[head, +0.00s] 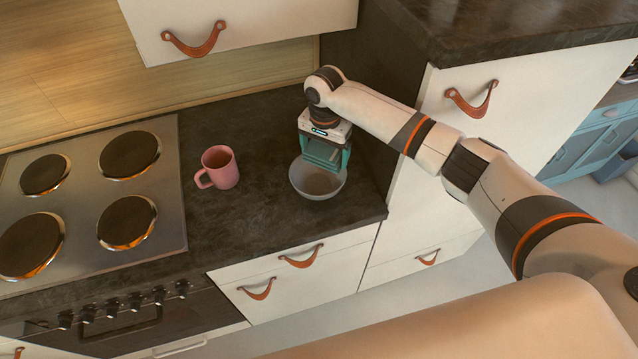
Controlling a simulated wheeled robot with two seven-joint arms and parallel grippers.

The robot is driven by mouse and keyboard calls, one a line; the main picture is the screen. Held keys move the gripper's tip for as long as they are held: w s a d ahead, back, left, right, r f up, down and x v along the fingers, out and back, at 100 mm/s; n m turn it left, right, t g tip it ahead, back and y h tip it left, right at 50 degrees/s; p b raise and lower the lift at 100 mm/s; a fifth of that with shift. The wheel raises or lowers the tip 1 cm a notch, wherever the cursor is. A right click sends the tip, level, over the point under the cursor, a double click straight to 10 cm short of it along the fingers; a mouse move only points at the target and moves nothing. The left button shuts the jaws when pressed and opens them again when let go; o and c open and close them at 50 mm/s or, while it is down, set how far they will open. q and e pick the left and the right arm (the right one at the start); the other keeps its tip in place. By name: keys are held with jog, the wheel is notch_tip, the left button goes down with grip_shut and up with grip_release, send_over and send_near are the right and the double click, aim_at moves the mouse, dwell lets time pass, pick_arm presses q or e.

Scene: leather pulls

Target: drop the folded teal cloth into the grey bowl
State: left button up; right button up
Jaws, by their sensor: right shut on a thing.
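The grey bowl (318,184) stands on the dark countertop near its right end, close to the front edge. My right gripper (322,164) points down over the bowl. It is shut on the folded teal cloth (321,152), which shows between and beside the fingers, just above the bowl's back rim. The lower edge of the cloth overlaps the bowl in the picture, and I cannot tell whether they touch. The fingertips are partly hidden by the cloth. My left gripper is not in view.
A pink mug (220,167) stands on the countertop (250,228) left of the bowl, its handle to the left. A stove (85,205) with round burners lies further left. A tall white cabinet (520,100) with leather pulls rises at the right. Counter between mug and bowl is clear.

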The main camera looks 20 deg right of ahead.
jog(key=shift+s+r, duration=0.1)
jog(key=shift+r, duration=0.05)
jog(key=o, duration=0.7)
pick_arm(q)
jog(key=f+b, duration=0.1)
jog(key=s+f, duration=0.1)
jog(key=b, duration=0.1)
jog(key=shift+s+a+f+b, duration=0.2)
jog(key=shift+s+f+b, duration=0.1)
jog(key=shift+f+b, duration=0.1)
pick_arm(e)
notch_tip(320, 180, up, 12)
